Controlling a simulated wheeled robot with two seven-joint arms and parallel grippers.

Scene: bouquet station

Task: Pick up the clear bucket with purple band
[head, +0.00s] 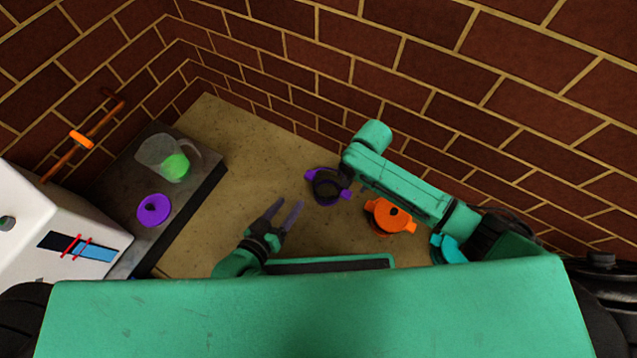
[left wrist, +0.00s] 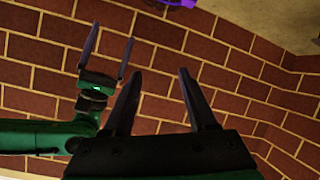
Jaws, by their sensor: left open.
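The clear bucket with purple band (head: 327,186) stands on the tan surface near the brick wall. Its purple band and side tabs show, and its inside looks dark. A purple piece (left wrist: 182,3), probably the same band, is cut off at the top edge of the left wrist view. My left gripper (head: 286,212) is open and empty, to the left of the bucket and apart from it. Its two fingers (left wrist: 160,95) also show spread in the left wrist view. My right gripper (left wrist: 107,58) shows there with its fingers apart and nothing between them; I cannot make it out in the head view.
An orange-banded container (head: 390,216) and a teal one (head: 446,249) are to the bucket's right, near my right arm. A dark counter (head: 190,190) at left carries a clear vessel (head: 152,152) with something green and a purple disc (head: 153,210). Brick walls close the back.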

